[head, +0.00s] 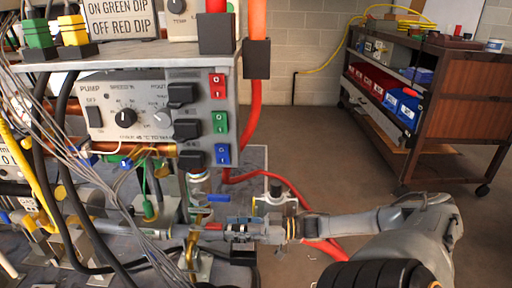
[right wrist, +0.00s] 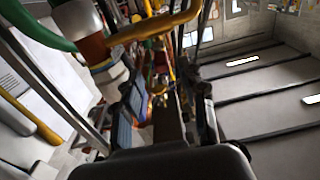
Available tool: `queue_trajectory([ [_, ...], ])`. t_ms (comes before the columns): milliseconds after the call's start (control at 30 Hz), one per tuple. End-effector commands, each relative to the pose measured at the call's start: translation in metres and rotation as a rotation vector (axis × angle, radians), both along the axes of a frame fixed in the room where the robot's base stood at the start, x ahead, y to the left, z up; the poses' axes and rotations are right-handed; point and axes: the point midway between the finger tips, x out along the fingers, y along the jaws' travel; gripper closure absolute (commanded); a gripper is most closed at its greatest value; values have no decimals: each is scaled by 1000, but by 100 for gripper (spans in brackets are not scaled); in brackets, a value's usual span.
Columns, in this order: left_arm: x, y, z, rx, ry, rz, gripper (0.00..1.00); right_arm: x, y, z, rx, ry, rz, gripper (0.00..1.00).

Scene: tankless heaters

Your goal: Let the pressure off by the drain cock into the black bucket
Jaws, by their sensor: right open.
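My right gripper (head: 205,235) reaches in from the right at low height, below the control panel, among the pipework. Its jaws are open, and nothing is clearly held between them. In the right wrist view its fingers (right wrist: 165,100) point into a blurred cluster of pipes. A brass fitting (head: 192,246) stands at the fingertips in the head view; I cannot tell whether they touch. A blue lever handle (head: 211,198) sits just above the gripper. I cannot tell which fitting is the drain cock. No black bucket can be made out. My left gripper is not in view.
The panel (head: 140,107) with switches and knobs overhangs the work area. Loose grey wires and black hoses (head: 75,225) crowd the left. A red hose (head: 290,183) curves behind my right arm. A brown cart (head: 462,110) stands at right; the floor before it is clear.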

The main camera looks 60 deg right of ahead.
Motion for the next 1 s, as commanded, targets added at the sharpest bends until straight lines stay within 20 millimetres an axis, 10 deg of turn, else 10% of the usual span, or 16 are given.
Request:
queue_trajectory([
  [400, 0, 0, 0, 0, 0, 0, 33, -47, -31, -1, 0, 1, -1, 58],
  [1000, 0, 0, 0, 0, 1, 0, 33, -52, -34, 0, 0, -1, 0, 58],
])
